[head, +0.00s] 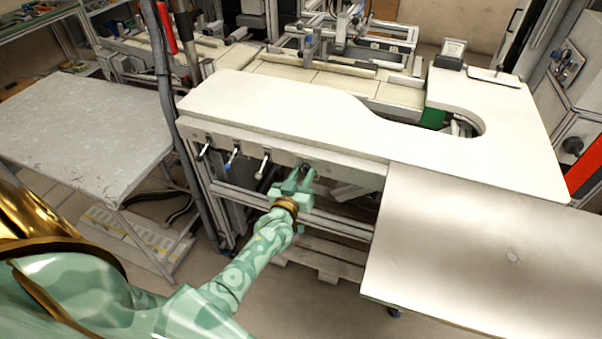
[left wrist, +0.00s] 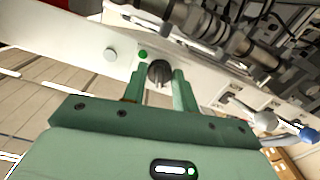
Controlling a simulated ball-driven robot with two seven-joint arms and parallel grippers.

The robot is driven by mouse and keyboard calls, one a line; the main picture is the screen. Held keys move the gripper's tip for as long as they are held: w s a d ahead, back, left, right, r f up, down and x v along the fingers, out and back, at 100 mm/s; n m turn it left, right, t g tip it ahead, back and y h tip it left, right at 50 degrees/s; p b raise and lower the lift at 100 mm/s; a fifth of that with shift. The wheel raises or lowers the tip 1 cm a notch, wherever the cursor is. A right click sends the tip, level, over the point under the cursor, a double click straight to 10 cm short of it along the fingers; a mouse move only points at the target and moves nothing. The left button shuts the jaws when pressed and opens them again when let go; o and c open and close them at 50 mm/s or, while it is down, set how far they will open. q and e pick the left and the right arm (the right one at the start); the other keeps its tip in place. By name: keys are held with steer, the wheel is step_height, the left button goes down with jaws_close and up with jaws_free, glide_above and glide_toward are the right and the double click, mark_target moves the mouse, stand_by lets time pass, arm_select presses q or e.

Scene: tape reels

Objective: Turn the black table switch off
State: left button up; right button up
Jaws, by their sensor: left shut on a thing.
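The black table switch (left wrist: 159,72) is a dark round knob on the pale front panel of the white-topped table. In the left wrist view it sits between the two fingers of my left gripper (left wrist: 158,80), which is shut on it. In the head view my left gripper (head: 303,174) reaches the panel under the table edge, and its fingers largely hide the knob. A small green round light or button (left wrist: 143,54) is beside the knob. I cannot tell which setting the knob is at. My right gripper is not in view.
Several levers are left of my gripper on the panel, with black (head: 203,152), blue (head: 233,158) and white (head: 265,164) handles. The white tabletop (head: 270,118) overhangs them. A metal-topped table (head: 470,250) is at right, a scratched grey table (head: 85,130) at left.

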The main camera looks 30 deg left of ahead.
arm_select(q)
steer(key=shift+n+p, duration=0.35)
steer(key=shift+n, duration=0.95)
steer(key=o, duration=1)
steer(key=shift+c, duration=0.2)
steer(key=p+v, duration=0.3)
steer(key=v, duration=1.3)
steer(key=shift+d, duration=0.2)
steer(key=shift+s, duration=0.15)
